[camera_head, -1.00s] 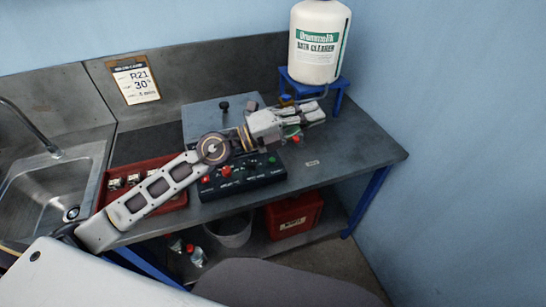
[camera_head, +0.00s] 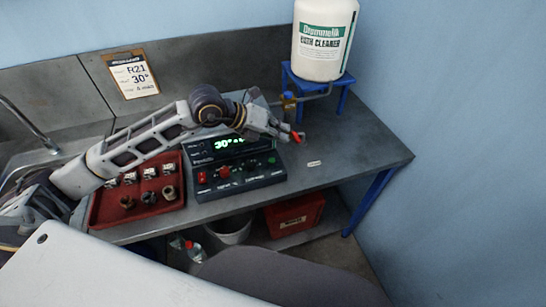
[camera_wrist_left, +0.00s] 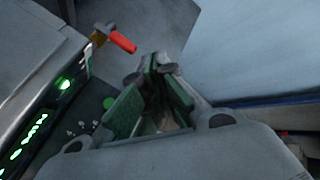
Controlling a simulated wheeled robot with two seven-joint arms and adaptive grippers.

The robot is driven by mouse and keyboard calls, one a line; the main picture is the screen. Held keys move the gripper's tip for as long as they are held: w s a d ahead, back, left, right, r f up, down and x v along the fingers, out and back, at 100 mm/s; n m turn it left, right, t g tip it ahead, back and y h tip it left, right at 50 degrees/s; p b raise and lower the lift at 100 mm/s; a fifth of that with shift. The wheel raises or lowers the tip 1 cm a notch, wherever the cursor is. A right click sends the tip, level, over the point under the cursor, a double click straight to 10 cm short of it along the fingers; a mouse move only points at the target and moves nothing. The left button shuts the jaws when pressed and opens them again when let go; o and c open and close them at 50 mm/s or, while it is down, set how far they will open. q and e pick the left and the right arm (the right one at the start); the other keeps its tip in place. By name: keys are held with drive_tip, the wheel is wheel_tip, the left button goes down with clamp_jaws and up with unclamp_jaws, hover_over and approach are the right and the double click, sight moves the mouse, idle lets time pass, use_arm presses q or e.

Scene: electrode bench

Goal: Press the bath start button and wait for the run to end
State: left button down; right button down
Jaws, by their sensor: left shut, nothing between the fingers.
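The bath's dark control panel (camera_head: 240,183) stands on the bench, with a lit green display (camera_head: 228,143) whose digits start with 30°. Red knobs (camera_head: 202,177) sit on its left and a green button (camera_head: 271,161) on its right. My left forearm hides part of the bath. A red-handled tap (camera_wrist_left: 122,42) is on the bath's side. My right gripper is out of view.
A red tray (camera_head: 106,212) with several metal parts lies left of the panel. A white cleaner jug (camera_head: 323,40) stands on a blue stand (camera_head: 340,98) at the back right. A sink is at the left.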

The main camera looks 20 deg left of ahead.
use_arm(q)
drive_tip(key=a, duration=0.1)
drive_tip(key=w+a+y, duration=0.1)
drive_tip(key=w+a+f+y, duration=0.1)
drive_tip(key=shift+a, duration=0.35)
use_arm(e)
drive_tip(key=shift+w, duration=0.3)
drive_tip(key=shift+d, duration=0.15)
use_arm(q)
drive_tip(key=shift+f, duration=0.1)
